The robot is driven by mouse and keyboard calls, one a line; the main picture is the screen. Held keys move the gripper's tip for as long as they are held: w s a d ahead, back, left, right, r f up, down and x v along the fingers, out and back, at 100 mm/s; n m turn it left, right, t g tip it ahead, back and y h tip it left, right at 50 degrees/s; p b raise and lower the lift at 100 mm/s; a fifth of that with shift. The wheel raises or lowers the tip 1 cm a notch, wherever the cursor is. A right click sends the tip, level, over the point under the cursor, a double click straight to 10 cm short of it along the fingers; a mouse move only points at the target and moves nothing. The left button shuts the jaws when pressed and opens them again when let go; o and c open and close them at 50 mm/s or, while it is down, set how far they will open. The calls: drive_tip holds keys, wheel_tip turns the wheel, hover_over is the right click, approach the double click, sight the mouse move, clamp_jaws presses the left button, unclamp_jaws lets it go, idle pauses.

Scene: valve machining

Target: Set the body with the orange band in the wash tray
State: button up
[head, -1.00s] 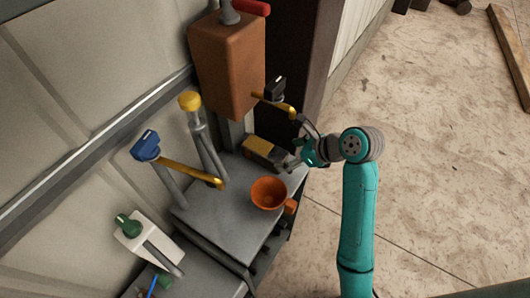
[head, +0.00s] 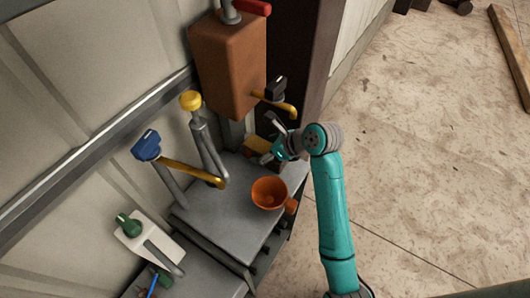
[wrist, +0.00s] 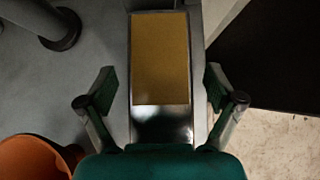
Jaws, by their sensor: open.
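A long block (wrist: 162,55) with a wide ochre top and a shiny dark metal end lies on the grey bench. It also shows in the head view (head: 256,145), partly hidden by my gripper. My gripper (wrist: 160,82) is open, its fingers to either side of the block in the wrist view, with nothing held. In the head view my gripper (head: 272,153) is at the block's near end. A small orange piece (head: 291,205) sits beside the bowl at the bench edge; I cannot tell whether it is a banded body. I cannot make out a wash tray.
An orange bowl (head: 269,193) stands on the grey bench (head: 222,233). A tap with a blue handle (head: 146,146), a yellow-capped post (head: 190,101) and a brown hanging box (head: 228,65) with a brass spout (head: 275,102) crowd the wall side. Open floor lies right.

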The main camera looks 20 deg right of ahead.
clamp_jaws()
drive_tip(key=shift+r, duration=0.2)
